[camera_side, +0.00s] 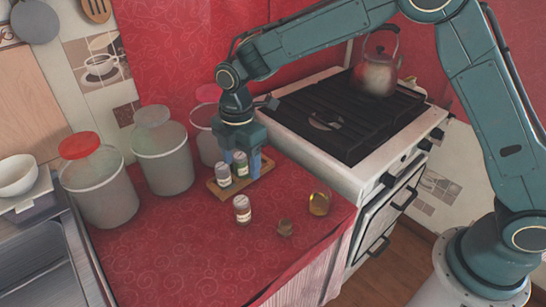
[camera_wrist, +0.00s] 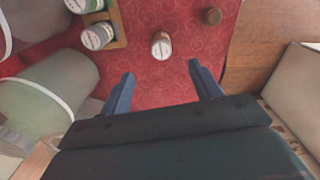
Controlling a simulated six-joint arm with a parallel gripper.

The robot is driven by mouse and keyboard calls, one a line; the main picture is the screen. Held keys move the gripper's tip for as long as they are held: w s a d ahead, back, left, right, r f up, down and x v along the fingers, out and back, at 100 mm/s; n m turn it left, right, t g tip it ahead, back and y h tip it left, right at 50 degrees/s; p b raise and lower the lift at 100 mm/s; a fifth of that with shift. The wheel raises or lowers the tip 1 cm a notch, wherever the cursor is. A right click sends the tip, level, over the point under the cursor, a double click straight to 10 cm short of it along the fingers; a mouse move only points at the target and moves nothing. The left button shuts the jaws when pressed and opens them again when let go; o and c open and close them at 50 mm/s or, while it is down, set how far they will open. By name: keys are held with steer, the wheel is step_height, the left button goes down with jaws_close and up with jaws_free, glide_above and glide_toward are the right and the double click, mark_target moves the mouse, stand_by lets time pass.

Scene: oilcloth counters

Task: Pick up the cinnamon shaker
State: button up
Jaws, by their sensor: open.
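Several small spice shakers are in view; their labels are too small to read, so I cannot tell for certain which is cinnamon. A white-lidded shaker with a brownish body (camera_side: 242,210) stands alone on the red cloth; it also shows in the wrist view (camera_wrist: 161,45). A grey-lidded shaker (camera_side: 222,174) and a greenish shaker (camera_side: 241,163) stand in a wooden rack (camera_wrist: 118,28). My gripper (camera_side: 242,168) points down over the rack area, fingers apart. In the wrist view, nothing is between its fingertips (camera_wrist: 160,72).
Large canisters (camera_side: 162,155) stand behind and left. The stove (camera_side: 345,120) with a kettle (camera_side: 376,72) is right. The front cloth (camera_side: 170,260) is clear.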

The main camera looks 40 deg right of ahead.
mark_target(240, 199)
steer(key=shift+w+a+f+n, duration=0.2)
steer(key=shift+a+f, duration=0.1)
steer(key=shift+f, duration=0.15)
steer(key=shift+w+a+f+n, duration=0.1)
steer(key=shift+a+f+n, duration=0.15)
steer(key=shift+f, duration=0.2)
steer(key=shift+f, duration=0.1)
steer(key=shift+s+f, duration=0.1)
steer(key=shift+f, duration=4.1)
steer(key=shift+s+f, duration=0.2)
steer(key=shift+f, duration=2.4)
steer(key=c, duration=1.1)
